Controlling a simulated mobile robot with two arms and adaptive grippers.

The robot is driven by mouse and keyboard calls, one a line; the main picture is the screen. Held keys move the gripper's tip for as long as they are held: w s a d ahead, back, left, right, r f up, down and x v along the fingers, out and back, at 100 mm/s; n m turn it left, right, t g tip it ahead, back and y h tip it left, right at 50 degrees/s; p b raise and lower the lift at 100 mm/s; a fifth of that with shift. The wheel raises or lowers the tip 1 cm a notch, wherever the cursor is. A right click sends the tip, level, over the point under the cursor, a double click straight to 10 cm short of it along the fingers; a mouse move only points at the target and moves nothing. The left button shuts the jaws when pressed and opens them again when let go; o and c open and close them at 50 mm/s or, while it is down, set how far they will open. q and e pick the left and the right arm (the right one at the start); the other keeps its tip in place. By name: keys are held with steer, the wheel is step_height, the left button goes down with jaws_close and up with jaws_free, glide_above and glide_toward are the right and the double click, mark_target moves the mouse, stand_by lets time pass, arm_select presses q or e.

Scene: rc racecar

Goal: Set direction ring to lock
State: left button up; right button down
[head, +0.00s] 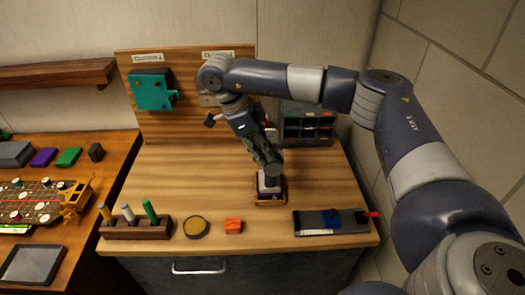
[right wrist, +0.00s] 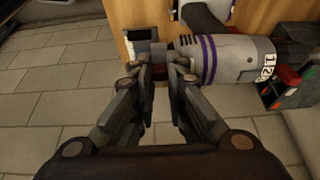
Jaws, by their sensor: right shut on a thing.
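A grey-white cylindrical tool (right wrist: 232,60) with purple bands and a number label shows at the right wrist view's top right. A narrow dark grey ring-like part (right wrist: 160,62) is at its left end, probably the direction ring. My right gripper (right wrist: 158,74) is shut on this part, with one fingertip on each side. In the head view my right gripper (head: 268,165) points down over the tool (head: 268,184), which stands in a small wooden holder (head: 270,202). The gripper hides much of the tool there. The ring's setting cannot be read. My left gripper is out of view.
On the workbench (head: 190,165) are a marker rack (head: 135,230), a round tin (head: 196,227), an orange block (head: 233,226) and a dark tray (head: 325,231). A drawer organizer (head: 307,125) stands behind my right gripper. A teal part (head: 152,90) hangs on the back panel.

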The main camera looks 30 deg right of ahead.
steer(key=d+t+y+b, duration=0.1)
steer(key=y+b, duration=0.1)
steer(key=s+d+t+y+b, duration=0.1)
steer(key=b, duration=0.2)
steer(key=shift+s+d+y+b, duration=0.1)
steer(key=shift+s+y+b, duration=0.05)
steer(key=shift+y+b, duration=0.2)
steer(key=shift+s+d+r+t+y+b, duration=0.2)
steer(key=shift+d+r+t+y+b, duration=0.1)
steer(key=shift+t+y+b, duration=0.55)
steer(key=shift+g, duration=0.25)
steer(key=c, duration=1.6)
jaws_free()
